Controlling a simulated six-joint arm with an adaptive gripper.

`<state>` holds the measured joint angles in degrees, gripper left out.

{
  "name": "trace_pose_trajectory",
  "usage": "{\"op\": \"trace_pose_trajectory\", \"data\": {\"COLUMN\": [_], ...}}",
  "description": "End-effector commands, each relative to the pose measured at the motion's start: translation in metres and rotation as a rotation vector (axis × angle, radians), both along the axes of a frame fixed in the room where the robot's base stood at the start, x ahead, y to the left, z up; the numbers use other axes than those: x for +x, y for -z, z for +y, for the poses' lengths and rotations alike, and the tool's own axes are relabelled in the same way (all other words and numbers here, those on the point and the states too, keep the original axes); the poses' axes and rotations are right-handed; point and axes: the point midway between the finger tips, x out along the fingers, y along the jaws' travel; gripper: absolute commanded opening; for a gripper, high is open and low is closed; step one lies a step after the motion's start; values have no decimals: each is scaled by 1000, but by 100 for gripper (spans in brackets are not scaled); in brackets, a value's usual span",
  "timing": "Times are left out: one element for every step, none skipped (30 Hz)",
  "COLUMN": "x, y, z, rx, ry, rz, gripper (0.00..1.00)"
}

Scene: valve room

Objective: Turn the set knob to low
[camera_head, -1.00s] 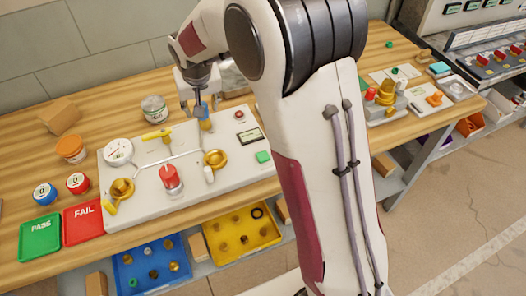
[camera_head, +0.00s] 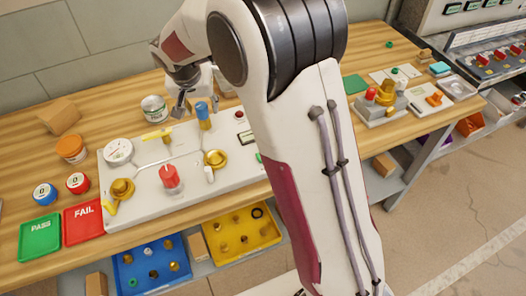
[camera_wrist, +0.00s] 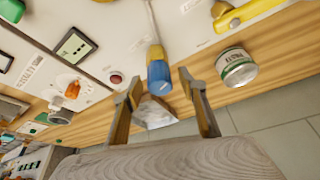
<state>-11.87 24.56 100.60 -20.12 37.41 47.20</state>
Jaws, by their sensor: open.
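A blue-and-yellow upright knob (camera_head: 203,112) stands at the back of the white panel (camera_head: 140,205); I take it for the set knob. Its markings and setting are not readable. It also shows in the wrist view (camera_wrist: 157,72), just beyond the fingertips. My gripper (camera_head: 182,104) is open and empty, a little left of the knob in the head view and apart from it. In the wrist view its two fingers (camera_wrist: 157,84) are spread, with the knob's blue end near the gap between their tips.
The panel also bears a gauge (camera_head: 118,151), a yellow-handled valve (camera_head: 157,135), brass valves (camera_head: 215,159), a red knob (camera_head: 170,178) and a small display (camera_wrist: 75,48). A tin (camera_head: 154,108) stands close to my gripper. My arm hides the panel's right part.

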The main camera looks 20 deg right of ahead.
Motion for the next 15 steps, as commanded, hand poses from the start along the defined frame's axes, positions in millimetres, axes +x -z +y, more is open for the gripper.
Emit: {"op": "trace_pose_trajectory", "data": {"x": [-2, -4, -5, -7, -8, -10, -11, -13, -15, -16, -17, -19, -20, -22, -23], "y": [-9, -12, -17, -20, -24, -28, -31, -35, -40, -43, -46, -51, -55, -58, -63], "z": [1, 2, 2, 3, 4, 4, 5, 5, 6, 7, 7, 8, 8, 9, 10], "rx": [1, 0, 1, 1, 1, 1, 1, 2, 1, 1, 1, 2, 1, 1, 1], "ry": [-2, -3, -3, -3, -3, -4, -4, -4, -4, -4, -4, -4, -4, -5, -5], "rz": [-4, -3, -3, -4, -3, -2, -2, -3, -2, -2, -2, -3, -2, -4, -4], "gripper": [41, 41, 41, 41, 41, 41, 41, 41, 41, 41, 41, 41, 41, 41, 41]}}
